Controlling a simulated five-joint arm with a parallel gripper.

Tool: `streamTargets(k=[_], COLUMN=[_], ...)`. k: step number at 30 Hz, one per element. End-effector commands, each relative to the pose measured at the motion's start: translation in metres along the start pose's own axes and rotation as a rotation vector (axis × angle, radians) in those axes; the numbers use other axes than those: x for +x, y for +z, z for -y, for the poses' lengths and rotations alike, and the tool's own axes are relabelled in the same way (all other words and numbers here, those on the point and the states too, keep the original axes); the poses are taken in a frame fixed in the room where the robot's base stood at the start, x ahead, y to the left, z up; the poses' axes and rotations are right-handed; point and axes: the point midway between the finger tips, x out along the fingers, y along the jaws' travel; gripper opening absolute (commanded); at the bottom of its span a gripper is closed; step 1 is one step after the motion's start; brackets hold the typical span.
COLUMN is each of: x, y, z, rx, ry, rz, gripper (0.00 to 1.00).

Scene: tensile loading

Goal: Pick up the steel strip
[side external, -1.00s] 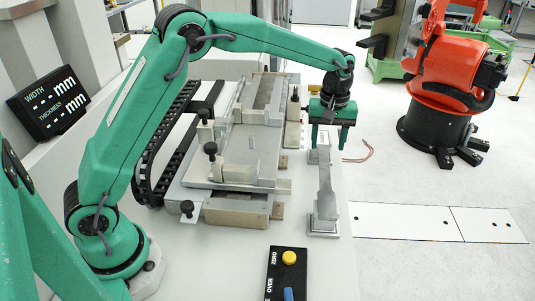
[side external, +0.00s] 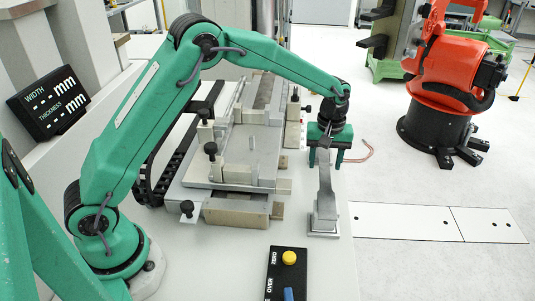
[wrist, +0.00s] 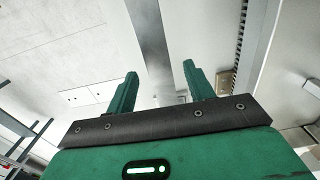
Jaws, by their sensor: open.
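The steel strip (side external: 325,190) is a grey, dumbbell-shaped bar with wide ends and a narrow middle. It lies across metal supports on the light bench, to the right of the measuring fixture. My gripper (side external: 325,161) is open, with its fingers pointing down around the far part of the strip. In the wrist view the strip (wrist: 149,38) runs between the two fingers of my gripper (wrist: 160,70), with a gap on each side. The strip's far end is hidden behind my gripper in the side view.
The measuring fixture (side external: 248,147) stands close on the left. A width and thickness display (side external: 62,98) is at left. A red robot (side external: 447,90) stands on the floor to the right.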

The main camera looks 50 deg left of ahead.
Motion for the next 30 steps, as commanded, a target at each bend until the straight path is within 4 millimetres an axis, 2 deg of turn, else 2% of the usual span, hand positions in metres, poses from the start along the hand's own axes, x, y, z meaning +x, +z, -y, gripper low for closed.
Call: streamTargets(k=[14,22,30], x=[0.0003,0.0001,-0.0014], y=[-0.0001,-0.0001,-0.0006], z=[0.0001,0.0001,-0.0005], rx=[0.000,0.000,0.000], ry=[0.000,0.000,0.003], rz=[0.000,0.000,-0.002], gripper=[0.53,0.00,0.00])
